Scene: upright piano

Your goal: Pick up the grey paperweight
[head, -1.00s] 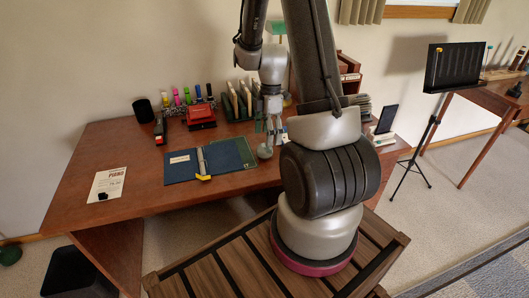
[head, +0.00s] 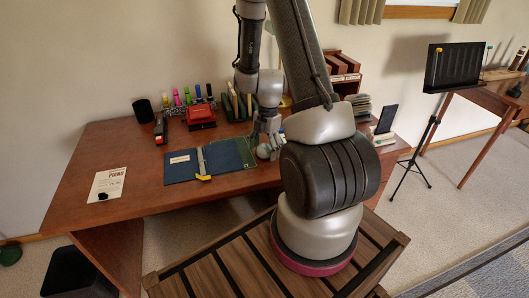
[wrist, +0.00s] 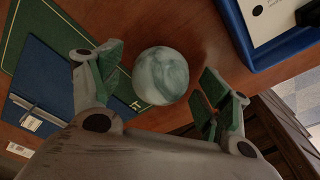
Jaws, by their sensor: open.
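The grey paperweight is a round, marbled grey-green ball (wrist: 161,75) on the brown desk. In the wrist view it lies between the two spread fingers of my gripper (wrist: 160,72), with gaps visible on both sides. In the head view the paperweight (head: 264,151) shows at the lower left of my gripper (head: 271,143), beside the right edge of the green desk mat. My gripper is open, empty and pointed down over it. Whether the fingertips reach below the ball's top is hard to tell.
A blue folder (head: 182,166) lies on the green mat (wrist: 52,28) left of the ball. A blue tray with papers (wrist: 243,50) stands close on the right in the wrist view. A red box (head: 200,115) and upright files stand behind. The desk's front edge is near.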

